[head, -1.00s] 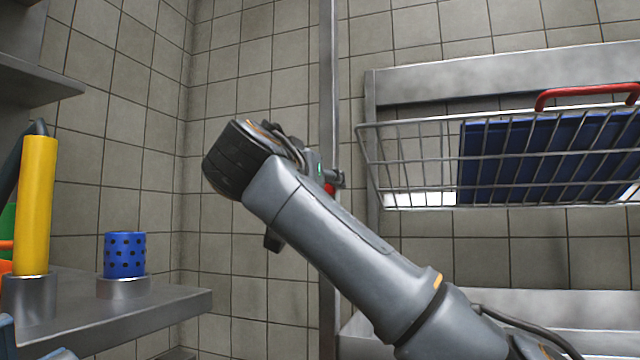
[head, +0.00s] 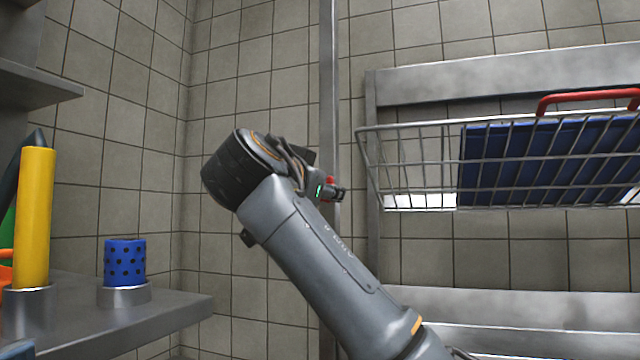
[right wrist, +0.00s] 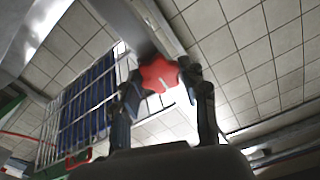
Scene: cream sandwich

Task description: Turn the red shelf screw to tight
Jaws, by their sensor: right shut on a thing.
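The red shelf screw (right wrist: 158,75) is a star-shaped knob on the metal post, in the upper middle of the right wrist view. My right gripper (right wrist: 163,88) has one finger on each side of it and is shut on it. In the head view only a small red part of the screw (head: 330,180) shows at the post, beside my right gripper (head: 334,194). My right forearm and wrist cover much of the area below. How tight the screw sits cannot be told. My left gripper is not in view.
A wire basket (head: 408,168) with a blue panel (head: 490,165) and a red handle (head: 585,97) hangs right of the post (head: 328,90). On the left, a shelf (head: 170,312) holds a blue perforated cup (head: 125,262) and a yellow cylinder (head: 35,215).

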